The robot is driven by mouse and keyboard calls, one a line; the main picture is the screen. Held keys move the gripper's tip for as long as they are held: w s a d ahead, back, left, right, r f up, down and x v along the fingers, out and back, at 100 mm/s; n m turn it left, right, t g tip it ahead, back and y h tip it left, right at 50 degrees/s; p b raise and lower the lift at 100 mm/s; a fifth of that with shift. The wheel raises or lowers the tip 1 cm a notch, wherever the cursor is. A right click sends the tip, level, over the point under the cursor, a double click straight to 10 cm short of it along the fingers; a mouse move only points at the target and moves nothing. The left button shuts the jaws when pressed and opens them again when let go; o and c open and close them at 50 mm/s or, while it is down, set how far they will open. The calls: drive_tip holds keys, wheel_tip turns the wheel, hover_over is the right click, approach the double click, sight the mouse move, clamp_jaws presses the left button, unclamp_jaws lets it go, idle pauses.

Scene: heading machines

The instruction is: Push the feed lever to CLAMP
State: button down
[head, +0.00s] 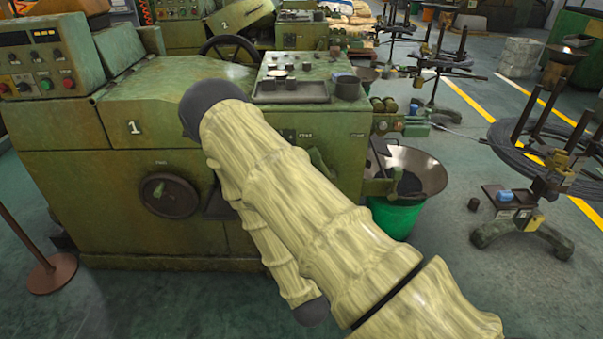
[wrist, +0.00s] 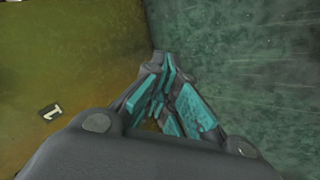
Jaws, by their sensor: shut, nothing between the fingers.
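The green machine marked 1 (head: 110,190) stands in front of me in the head view. A small label, which I cannot read surely, is on its front panel right of my arm. I cannot make out the feed lever or a CLAMP mark; my pale arm covers part of the front. My gripper (wrist: 162,85) shows in the wrist view with teal finger pads, shut and empty. Beyond it are the machine's yellow-green panel (wrist: 75,50) with the 1 plate (wrist: 50,112) and the dark green floor. No contact with the machine is visible. The head view does not show the fingers.
A handwheel (head: 168,195) is on the machine's lower front. A wide metal bowl (head: 425,170) and a green bucket (head: 395,217) stand at its right. A wire coil stand (head: 545,150) is farther right. A post base (head: 52,273) stands at left. Floor at front right is clear.

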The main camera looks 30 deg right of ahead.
drive_tip(key=w+d+r+n+t+h+b, duration=0.2)
drive_tip(key=w+d+r+n+t, duration=0.15)
drive_tip(key=w, duration=0.55)
drive_tip(key=w+d+r+n+t+h+b, duration=0.2)
drive_tip(key=w+d+r+b, duration=0.15)
drive_tip(key=w, duration=0.55)
drive_tip(key=w+r+n+t+h+b, duration=0.3)
drive_tip(key=w+r, duration=0.7)
drive_tip(key=r, duration=0.4)
drive_tip(key=shift+r+n+h, duration=0.15)
drive_tip(key=shift+n+h, duration=0.5)
drive_tip(key=shift+h, duration=0.35)
drive_tip(key=shift+w+t, duration=0.1)
drive_tip(key=shift+t, duration=0.15)
drive_tip(key=w+d+r, duration=0.3)
drive_tip(key=w+d, duration=0.2)
drive_tip(key=d, duration=0.5)
drive_tip(key=shift+w+b, duration=0.15)
drive_tip(key=shift+b, duration=0.15)
drive_tip(key=shift+r, duration=0.1)
